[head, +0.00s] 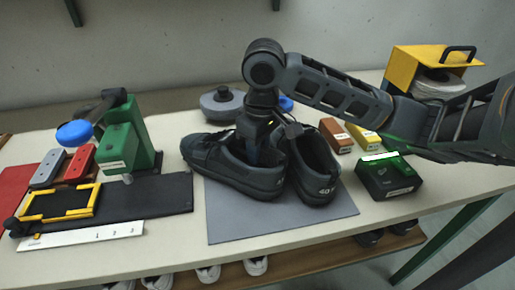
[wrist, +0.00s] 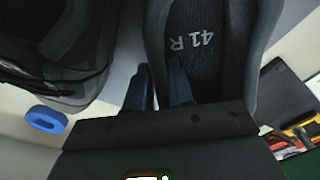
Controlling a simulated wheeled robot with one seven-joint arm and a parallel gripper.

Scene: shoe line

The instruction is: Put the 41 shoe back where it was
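Two black shoes stand side by side on and over the grey mat (head: 300,224) in the head view. The left one is the 41 shoe (head: 228,168); the wrist view shows the insole of this 41 shoe (wrist: 216,60), marked "41 R". My gripper (head: 262,155) points down at the inner side of the 41 shoe's opening. In the wrist view its fingers (wrist: 160,85) are close together, one on each side of the collar. Whether the sole touches the mat is unclear.
A green press (head: 122,145) and a yellow frame (head: 60,203) stand on the left. A grey round object (head: 222,104) is behind the shoes. Brown and yellow blocks (head: 362,138) and a dark box (head: 388,178) are on the right. The mat's front part is clear.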

